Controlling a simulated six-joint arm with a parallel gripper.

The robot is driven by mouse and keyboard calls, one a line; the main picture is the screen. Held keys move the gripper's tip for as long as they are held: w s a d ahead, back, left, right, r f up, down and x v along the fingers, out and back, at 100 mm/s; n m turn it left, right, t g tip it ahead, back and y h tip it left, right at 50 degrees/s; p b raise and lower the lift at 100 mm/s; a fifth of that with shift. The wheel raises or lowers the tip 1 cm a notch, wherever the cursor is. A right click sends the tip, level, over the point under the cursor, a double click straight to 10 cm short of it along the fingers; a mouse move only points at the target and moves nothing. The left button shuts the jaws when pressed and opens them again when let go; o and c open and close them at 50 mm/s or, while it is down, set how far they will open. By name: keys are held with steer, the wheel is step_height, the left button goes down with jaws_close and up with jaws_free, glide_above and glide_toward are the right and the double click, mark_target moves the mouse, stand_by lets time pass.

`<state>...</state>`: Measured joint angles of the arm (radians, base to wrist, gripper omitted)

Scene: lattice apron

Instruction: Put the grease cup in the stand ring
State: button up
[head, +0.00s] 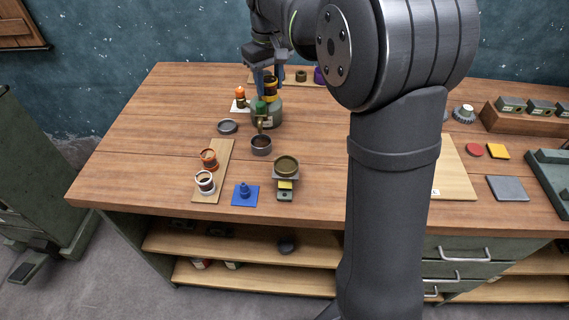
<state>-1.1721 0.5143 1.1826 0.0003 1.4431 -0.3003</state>
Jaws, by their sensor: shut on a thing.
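A small green and brass part (261,109) shows at the vessel's front. A dark round holder with a brown inside (261,146) stands just in front. I cannot tell for sure which thing is the stand ring.
An orange cup (208,158) and a white cup (205,182) are on a wooden board (221,163). A grey dish (227,127), an olive-filled pan on a small stand (286,167) and a blue piece on a blue mat (244,190) lie nearby. My arm hides the bench's middle.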

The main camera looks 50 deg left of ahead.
steer(key=d+r, duration=0.1)
steer(key=d, duration=2.2)
steer(key=s+a+f, duration=0.2)
steer(key=a, duration=0.1)
steer(key=s+a+f, duration=0.2)
steer(key=a, duration=0.1)
steer(key=s+a+f, duration=0.2)
steer(key=shift+s+a, duration=0.25)
steer(key=shift+a, duration=0.15)
steer(key=shift+a+f, duration=0.1)
steer(key=shift+f, duration=2.05)
steer(key=shift+f, duration=0.15)
steer(key=o, duration=1.1)
